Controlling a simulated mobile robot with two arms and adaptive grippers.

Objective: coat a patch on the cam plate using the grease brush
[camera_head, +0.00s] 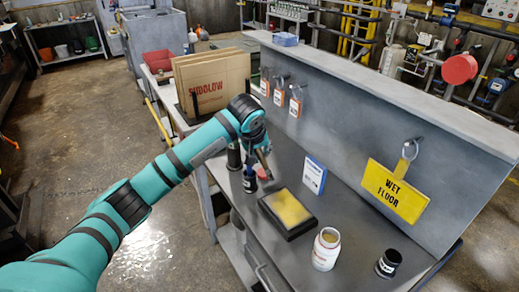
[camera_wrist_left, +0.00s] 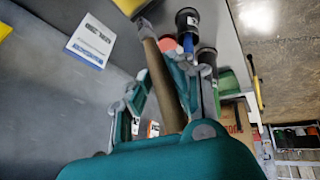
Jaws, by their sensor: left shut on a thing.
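My left gripper (camera_head: 258,143) is above the workbench and shut on the grease brush (camera_head: 263,162). In the left wrist view the brush's brown handle (camera_wrist_left: 163,85) runs between the fingers (camera_wrist_left: 160,95); its bristles are not clearly seen. A black-framed plate with a yellow top (camera_head: 289,209), which looks like the cam plate, lies on the bench to the right of and below the brush, apart from it. An open white jar (camera_head: 326,250) with tan contents stands nearer the front. My right gripper is not in view.
Dark bottles (camera_head: 250,181) stand left of the plate. A white-and-blue box (camera_head: 314,175) stands behind it. A small black pot (camera_head: 388,263) is at the right. The back panel bears a yellow sign (camera_head: 396,192) and hanging tags. Cardboard (camera_head: 212,82) stands farther back.

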